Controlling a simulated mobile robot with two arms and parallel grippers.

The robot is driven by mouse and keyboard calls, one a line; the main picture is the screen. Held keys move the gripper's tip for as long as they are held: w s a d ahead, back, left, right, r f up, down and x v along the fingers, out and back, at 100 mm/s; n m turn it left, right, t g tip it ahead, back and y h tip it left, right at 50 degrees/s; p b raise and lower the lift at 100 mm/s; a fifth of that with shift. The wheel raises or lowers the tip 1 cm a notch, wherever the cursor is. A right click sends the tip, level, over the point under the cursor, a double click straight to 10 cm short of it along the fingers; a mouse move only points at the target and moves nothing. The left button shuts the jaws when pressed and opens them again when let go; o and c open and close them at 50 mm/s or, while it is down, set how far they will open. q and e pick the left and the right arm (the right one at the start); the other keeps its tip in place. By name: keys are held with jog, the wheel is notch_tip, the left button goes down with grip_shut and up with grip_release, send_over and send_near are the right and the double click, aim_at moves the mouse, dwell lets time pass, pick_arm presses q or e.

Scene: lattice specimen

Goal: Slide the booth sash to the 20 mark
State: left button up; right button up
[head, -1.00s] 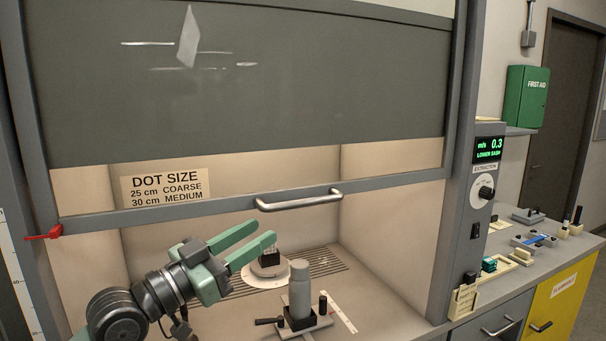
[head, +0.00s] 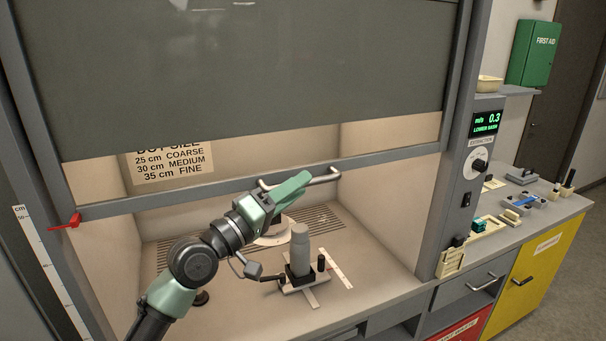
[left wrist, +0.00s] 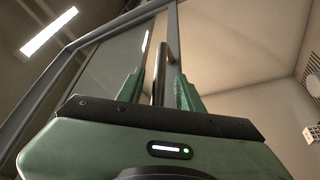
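The booth sash is a grey framed panel (head: 240,75) with a bottom rail (head: 390,157) and a silver bar handle (head: 328,175). The sash is raised, with the booth open below it. A red pointer (head: 66,221) on the rail's left end sits beside a white cm scale (head: 42,255), a little below its 50 mark. My left gripper (head: 298,184) is at the handle's left part. In the left wrist view the handle bar (left wrist: 160,62) shows between its two spread green fingers (left wrist: 158,90), with gaps on both sides. My right gripper is not in view.
Inside the booth a grey cylinder (head: 300,248) stands on a small stand, with a round white plate (head: 272,235) behind it. A display (head: 486,122) on the right post reads 0.3, LOWER SASH. The right counter (head: 500,243) holds small items.

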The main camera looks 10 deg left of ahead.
pick_arm(q)
jog(key=shift+x, duration=1.05)
grip_shut()
jog(key=shift+f, duration=0.1)
dwell(0.6)
